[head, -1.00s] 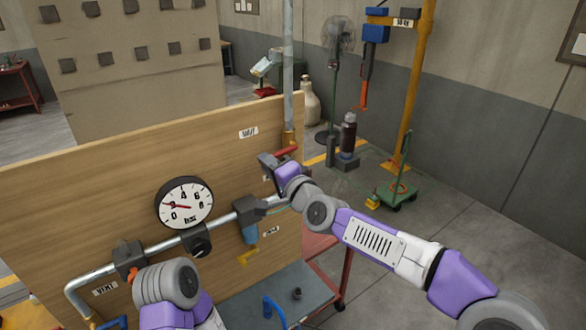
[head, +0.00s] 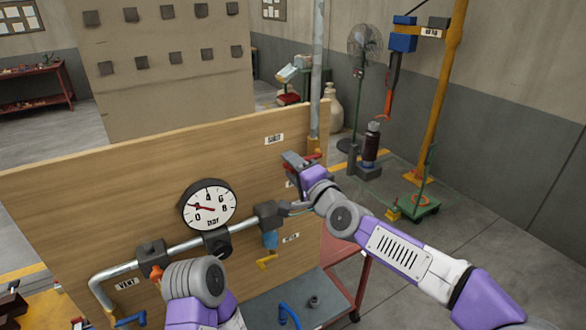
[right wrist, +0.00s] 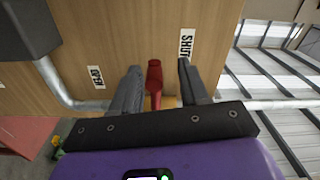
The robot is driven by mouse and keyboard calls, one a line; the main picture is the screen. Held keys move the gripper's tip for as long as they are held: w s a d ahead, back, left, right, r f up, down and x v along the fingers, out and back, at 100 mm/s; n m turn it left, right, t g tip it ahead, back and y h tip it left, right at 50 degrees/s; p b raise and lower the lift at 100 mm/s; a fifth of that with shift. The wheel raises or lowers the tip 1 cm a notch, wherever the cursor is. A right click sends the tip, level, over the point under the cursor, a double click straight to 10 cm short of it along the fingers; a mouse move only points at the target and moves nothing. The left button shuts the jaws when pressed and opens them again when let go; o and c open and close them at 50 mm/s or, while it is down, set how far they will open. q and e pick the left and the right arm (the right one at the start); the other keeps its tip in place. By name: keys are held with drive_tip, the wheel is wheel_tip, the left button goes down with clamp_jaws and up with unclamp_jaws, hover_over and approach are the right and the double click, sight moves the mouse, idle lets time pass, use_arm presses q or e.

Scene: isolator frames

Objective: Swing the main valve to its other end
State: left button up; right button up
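The main valve's red lever (right wrist: 154,80) stands between the two dark fingers of my right gripper (right wrist: 158,88) in the right wrist view, with a gap on each side. The fingers are open around the lever. In the head view my right gripper (head: 290,161) is at the right end of the wooden panel, and part of the red lever (head: 313,156) shows just behind it. A SHUT label (right wrist: 187,44) is beside the right finger in the right wrist view. My left arm shows at the bottom of the head view, but its gripper is hidden.
A round gauge (head: 209,207) sits on the wooden panel (head: 95,185) above a horizontal pipe (head: 180,248). A green trolley (head: 412,207) stands on the floor at the right.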

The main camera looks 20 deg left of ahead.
drive_tip(key=shift+d+f, duration=0.1)
drive_tip(key=shift+f, duration=0.05)
drive_tip(key=shift+s+d+b, duration=0.25)
drive_tip(key=shift+b, duration=0.05)
drive_tip(key=b+v, duration=0.2)
drive_tip(key=v, duration=0.4)
drive_tip(key=shift+s+d+b, duration=0.2)
drive_tip(key=shift+s+b, duration=0.1)
drive_tip(key=shift+b, duration=0.1)
